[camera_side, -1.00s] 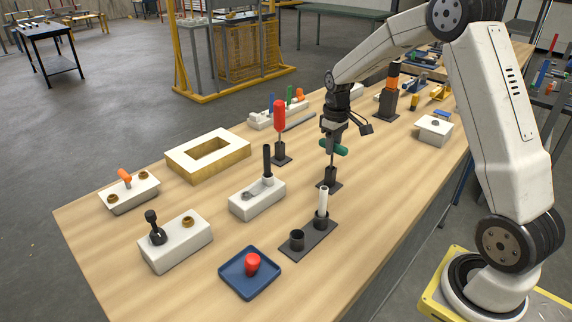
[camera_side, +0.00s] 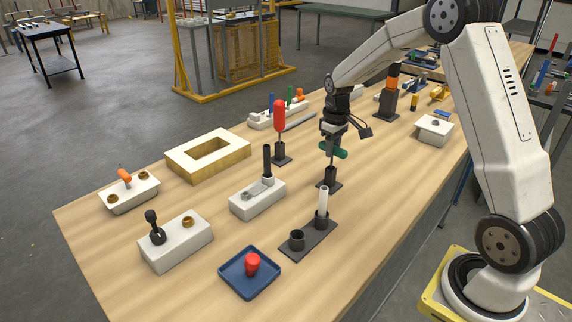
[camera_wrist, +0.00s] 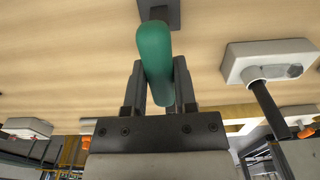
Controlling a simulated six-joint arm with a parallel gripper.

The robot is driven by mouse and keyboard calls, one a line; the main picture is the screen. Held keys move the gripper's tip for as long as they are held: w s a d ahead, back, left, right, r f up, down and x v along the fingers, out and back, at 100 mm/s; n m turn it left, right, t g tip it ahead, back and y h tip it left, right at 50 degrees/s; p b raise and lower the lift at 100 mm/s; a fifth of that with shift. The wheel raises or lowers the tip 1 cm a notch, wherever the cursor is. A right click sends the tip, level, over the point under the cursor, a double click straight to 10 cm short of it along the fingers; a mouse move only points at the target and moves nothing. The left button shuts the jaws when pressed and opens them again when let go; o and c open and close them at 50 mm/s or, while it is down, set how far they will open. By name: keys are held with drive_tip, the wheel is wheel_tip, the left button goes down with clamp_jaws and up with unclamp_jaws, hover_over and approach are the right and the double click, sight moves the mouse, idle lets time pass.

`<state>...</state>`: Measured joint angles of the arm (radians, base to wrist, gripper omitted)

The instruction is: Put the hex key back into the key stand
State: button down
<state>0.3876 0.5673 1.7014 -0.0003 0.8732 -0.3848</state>
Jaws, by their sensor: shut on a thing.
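The hex key has a green handle (camera_side: 336,151), with a thin dark shaft pointing down from it. My gripper (camera_side: 333,143) is shut on the handle; the wrist view shows the green handle (camera_wrist: 154,58) between my gripper's fingers (camera_wrist: 157,85). The key stand (camera_side: 329,180), a small dark post on a flat base, stands directly below the handle. The shaft looks close to upright and lines up with the post. I cannot tell whether its tip is inside the stand or just above it. In the wrist view a dark base (camera_wrist: 160,9) shows beyond the handle.
A red-handled tool (camera_side: 280,116) stands in its dark holder behind left. In front is a dark base with a white cylinder (camera_side: 323,201) and a black cup (camera_side: 297,240). A white block with a black peg (camera_side: 258,199) is at left. A blue tray (camera_side: 249,286) lies farther forward.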

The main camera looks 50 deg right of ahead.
drive_tip(key=shift+f, duration=0.1)
drive_tip(key=shift+c, duration=1.6)
unclamp_jaws()
drive_tip(key=shift+r, duration=3.9)
drive_tip(key=shift+r, duration=0.15)
drive_tip(key=shift+r, duration=2.85)
